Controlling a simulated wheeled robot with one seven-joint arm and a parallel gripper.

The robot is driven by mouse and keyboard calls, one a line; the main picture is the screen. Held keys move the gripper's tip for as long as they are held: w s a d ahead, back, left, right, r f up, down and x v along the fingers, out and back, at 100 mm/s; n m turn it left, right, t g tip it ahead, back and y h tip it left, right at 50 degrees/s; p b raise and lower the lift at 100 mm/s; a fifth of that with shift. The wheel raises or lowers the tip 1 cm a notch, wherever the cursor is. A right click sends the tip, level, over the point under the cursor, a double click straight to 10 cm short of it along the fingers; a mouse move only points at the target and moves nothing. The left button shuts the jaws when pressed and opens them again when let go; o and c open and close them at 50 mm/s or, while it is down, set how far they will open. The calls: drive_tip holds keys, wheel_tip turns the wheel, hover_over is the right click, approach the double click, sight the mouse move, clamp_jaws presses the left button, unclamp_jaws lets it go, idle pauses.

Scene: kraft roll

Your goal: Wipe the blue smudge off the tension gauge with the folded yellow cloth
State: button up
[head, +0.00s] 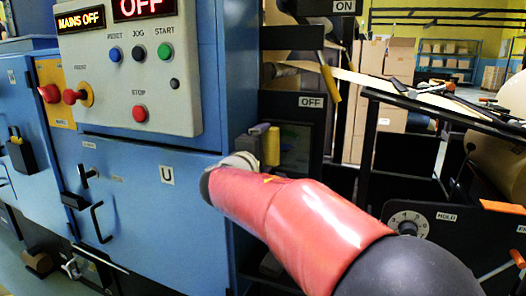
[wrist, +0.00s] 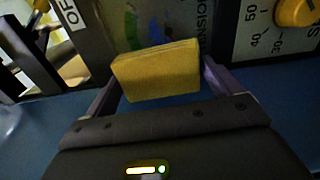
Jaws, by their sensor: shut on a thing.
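My gripper (wrist: 157,82) is shut on the folded yellow cloth (wrist: 158,70), which spans the space between its two fingers. In the head view the cloth (head: 271,146) is a small yellow upright block beyond the end of my red arm. The tension gauge (wrist: 172,22) is a dark panel behind the cloth in the wrist view, with part of its lettering showing. The cloth hides the lower gauge. I cannot tell whether cloth and gauge touch. The gauge (head: 296,146) also shows dimly in the head view.
A blue cabinet (head: 140,195) with a control panel (head: 130,70) of buttons stands to the left. A yellow knob (wrist: 296,11) on a numbered dial is right of the gauge in the wrist view. A black frame (head: 450,120) and brown roll (head: 497,160) stand to the right.

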sight(283, 145)
drive_tip(key=shift+w+d, duration=0.25)
drive_tip(key=shift+w, duration=0.4)
drive_tip(key=shift+d, duration=0.1)
drive_tip(key=shift+s+d+f+b, duration=0.1)
drive_tip(key=shift+s+d+b, duration=0.1)
drive_tip(key=shift+d+b, duration=0.35)
drive_tip(key=shift+s+d+f+b, duration=0.1)
drive_tip(key=shift+s+d+b, duration=0.1)
drive_tip(key=shift+d+b, duration=0.3)
drive_tip(key=shift+s+d+r+b, duration=0.15)
drive_tip(key=shift+s+d+b, duration=0.2)
drive_tip(key=shift+d+b, duration=0.35)
drive_tip(key=shift+s+d+b, duration=0.25)
drive_tip(key=shift+d+b, duration=0.55)
drive_tip(key=shift+d, duration=0.05)
drive_tip(key=shift+s+d+b, duration=0.25)
drive_tip(key=shift+d+b, duration=0.5)
drive_tip(key=shift+d, duration=0.1)
drive_tip(key=shift+a, duration=0.2)
drive_tip(key=shift+w+a, duration=0.35)
drive_tip(key=shift+a, duration=0.55)
drive_tip(key=shift+w+a, duration=0.3)
drive_tip(key=shift+a, duration=0.55)
